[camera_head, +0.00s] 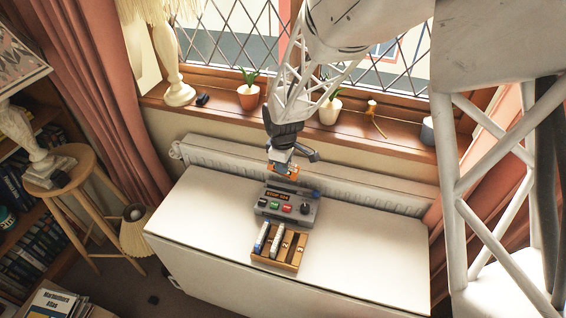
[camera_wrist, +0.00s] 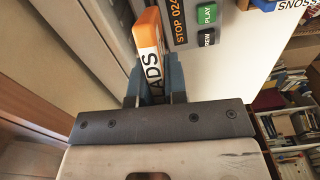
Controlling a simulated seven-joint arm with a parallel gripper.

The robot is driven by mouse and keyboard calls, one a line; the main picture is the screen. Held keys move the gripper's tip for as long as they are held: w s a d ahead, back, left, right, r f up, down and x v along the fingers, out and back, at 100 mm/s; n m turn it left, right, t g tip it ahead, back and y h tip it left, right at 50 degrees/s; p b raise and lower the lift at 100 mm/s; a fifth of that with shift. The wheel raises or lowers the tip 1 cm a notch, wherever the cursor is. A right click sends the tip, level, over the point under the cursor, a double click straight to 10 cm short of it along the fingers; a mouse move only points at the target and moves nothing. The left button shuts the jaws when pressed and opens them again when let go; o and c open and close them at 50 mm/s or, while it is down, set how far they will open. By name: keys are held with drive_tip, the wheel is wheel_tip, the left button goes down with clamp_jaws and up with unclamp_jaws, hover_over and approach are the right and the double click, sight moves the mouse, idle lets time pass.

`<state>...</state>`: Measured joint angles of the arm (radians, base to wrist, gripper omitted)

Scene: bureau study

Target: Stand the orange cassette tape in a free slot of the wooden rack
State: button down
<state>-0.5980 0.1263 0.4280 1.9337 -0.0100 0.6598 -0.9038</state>
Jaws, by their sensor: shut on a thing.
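The orange cassette tape (camera_head: 284,168) is held by my gripper (camera_head: 283,158) above the back of the white table, behind the control box. In the wrist view the orange cassette (camera_wrist: 147,32) has a white label reading "ADS" and stands up between the two fingers of my gripper (camera_wrist: 154,85). The wooden rack (camera_head: 273,264) lies on the table in front of the control box. A blue-and-white cassette (camera_head: 262,237) and a pale cassette (camera_head: 275,240) stand in its left part. The slots to the right look empty.
A grey control box (camera_head: 287,207) with a display, coloured buttons and a dark knob stands between the gripper and the rack. A radiator (camera_head: 340,183) and a sill with potted plants (camera_head: 248,96) are behind. The white table (camera_head: 365,255) is clear on both sides.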

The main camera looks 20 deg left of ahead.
drive_tip(key=s+m, duration=0.1)
drive_tip(key=m+g, duration=0.2)
drive_tip(key=m, duration=1.4)
hover_over(292, 255)
drive_tip(key=w, duration=0.1)
drive_tip(key=shift+w+f, duration=0.1)
drive_tip(key=shift+f, duration=1.8)
drive_tip(key=shift+f, duration=0.2)
drive_tip(key=shift+f, duration=1.8)
drive_tip(key=shift+f, duration=1.45)
drive_tip(key=c, duration=0.8)
unclamp_jaws()
drive_tip(key=shift+c, duration=0.2)
drive_tip(key=shift+r, duration=0.1)
